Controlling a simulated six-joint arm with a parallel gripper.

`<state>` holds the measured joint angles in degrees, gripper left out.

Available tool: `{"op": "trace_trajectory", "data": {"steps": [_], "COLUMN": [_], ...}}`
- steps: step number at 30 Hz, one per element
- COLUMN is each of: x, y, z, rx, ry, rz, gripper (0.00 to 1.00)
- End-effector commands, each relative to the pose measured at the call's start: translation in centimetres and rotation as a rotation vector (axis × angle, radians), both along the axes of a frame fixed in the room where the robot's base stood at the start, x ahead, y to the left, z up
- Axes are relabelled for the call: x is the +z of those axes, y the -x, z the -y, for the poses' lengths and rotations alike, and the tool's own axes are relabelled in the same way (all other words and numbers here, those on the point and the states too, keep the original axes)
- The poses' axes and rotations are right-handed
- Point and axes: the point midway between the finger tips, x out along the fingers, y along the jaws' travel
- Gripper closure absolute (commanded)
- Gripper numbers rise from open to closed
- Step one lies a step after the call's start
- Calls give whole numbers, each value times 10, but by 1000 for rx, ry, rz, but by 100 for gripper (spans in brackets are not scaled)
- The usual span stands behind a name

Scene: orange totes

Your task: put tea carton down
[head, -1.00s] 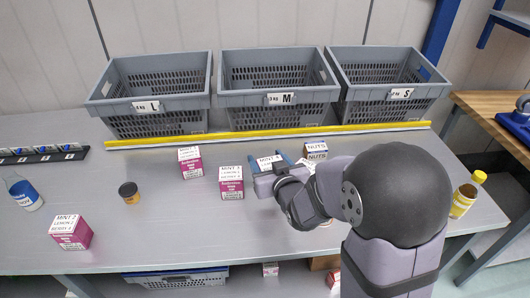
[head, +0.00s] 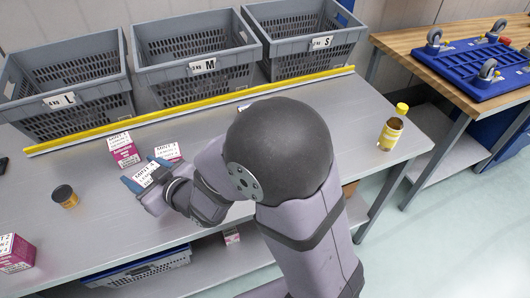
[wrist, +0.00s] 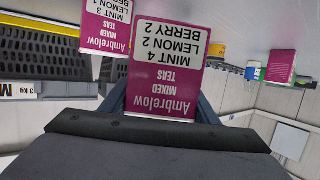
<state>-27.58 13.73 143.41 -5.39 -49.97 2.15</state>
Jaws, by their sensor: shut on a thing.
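The tea carton (head: 145,174), white-topped with a magenta front, is between the blue-tipped fingers of my gripper (head: 147,180). In the wrist view the held carton (wrist: 166,66) reads mint 4, lemon 2, berry 2, upside down, with a finger at each side. My gripper is shut on it over the grey table, in front of two similar cartons. One carton (head: 124,150) stands behind left; the other (head: 166,151) is behind right and partly hidden. I cannot tell whether the held carton's base touches the table.
A dark jar (head: 64,196) and another tea carton (head: 16,254) stand to the left. A yellow-capped bottle (head: 391,132) stands at the right end. A yellow strip (head: 200,108) runs before the grey crates L (head: 85,105), M (head: 160,85) and S (head: 285,58).

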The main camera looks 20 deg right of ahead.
Motion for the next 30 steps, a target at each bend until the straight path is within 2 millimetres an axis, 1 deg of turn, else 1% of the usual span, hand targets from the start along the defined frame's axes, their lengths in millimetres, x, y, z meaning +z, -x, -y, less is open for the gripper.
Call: {"op": "trace_trajectory", "data": {"steps": [1,3,6,9,12,16,20,24,30], "x": [2,4,12,20,29,38,47,53,57], "y": [11,24,37,43,44,37,24,2,-17], "z": [-26,-56,-92,-118,-132,-139,-134,-111,-74], "rx": [55,104,132,112,73,-2,-105,-252,-458], "ry": [-2,-2,-5,-6,-6,-4,-3,-2,1], "rz": [2,4,6,5,4,3,4,3,3], "gripper": [74,74,74,74,74,74,74,74,74]}}
